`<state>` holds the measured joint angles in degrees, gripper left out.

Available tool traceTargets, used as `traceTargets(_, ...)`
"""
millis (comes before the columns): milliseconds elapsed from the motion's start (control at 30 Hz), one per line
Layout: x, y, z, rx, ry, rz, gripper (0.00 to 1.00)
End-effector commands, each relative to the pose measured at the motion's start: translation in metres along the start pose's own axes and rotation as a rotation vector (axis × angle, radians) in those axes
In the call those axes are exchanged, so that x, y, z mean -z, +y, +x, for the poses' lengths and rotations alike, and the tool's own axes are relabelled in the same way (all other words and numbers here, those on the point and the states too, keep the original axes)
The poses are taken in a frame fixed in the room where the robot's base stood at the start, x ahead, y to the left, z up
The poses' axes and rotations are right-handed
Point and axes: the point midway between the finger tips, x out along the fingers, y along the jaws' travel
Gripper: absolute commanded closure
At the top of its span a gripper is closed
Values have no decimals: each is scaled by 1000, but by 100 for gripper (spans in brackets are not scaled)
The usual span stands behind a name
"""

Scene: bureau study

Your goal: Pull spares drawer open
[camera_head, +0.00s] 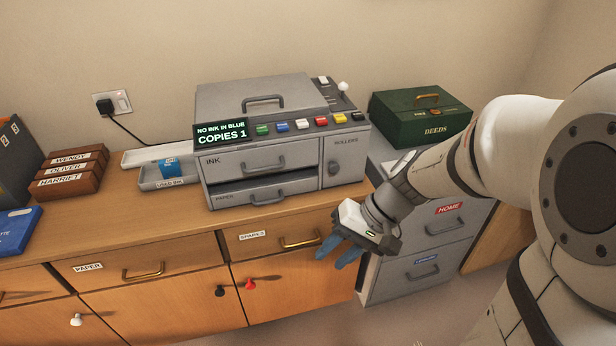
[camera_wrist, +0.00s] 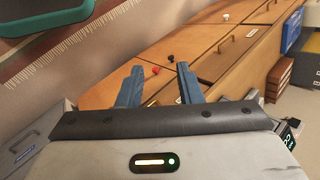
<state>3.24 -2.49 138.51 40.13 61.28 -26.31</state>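The spares drawer (camera_head: 264,243) is the wooden drawer under the copier, marked with a white SPARES label (camera_head: 252,235). It looks shut, its front level with the cabinet. Its brass bar handle (camera_head: 300,241) is on the right part of the front. My gripper (camera_head: 331,258) has two blue fingers and is just right of and slightly below the handle in the head view, apart from it as far as I can tell. In the wrist view my gripper (camera_wrist: 158,68) is open, its fingers apart with nothing held between them. I cannot make out the spares handle there.
The paper drawer (camera_head: 170,268) is to the left. Red (camera_head: 250,284) and black (camera_head: 220,291) knobs sit on the cupboard doors below. A grey filing cabinet (camera_head: 420,262) stands close on the right. The grey copier (camera_head: 265,150) and green deeds box (camera_head: 420,118) are above. Open floor lies in front.

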Motion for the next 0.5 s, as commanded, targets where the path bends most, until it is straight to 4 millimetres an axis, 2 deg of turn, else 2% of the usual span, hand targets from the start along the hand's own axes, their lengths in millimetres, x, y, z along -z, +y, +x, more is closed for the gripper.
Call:
traceTargets(33,17,15,36,94,-21,32,67)
traceTargets(200,76,29,97,410,13,102,67)
traceTargets(400,156,73,153,702,189,197,67)
traceTargets(500,188,98,172,787,292,237,67)
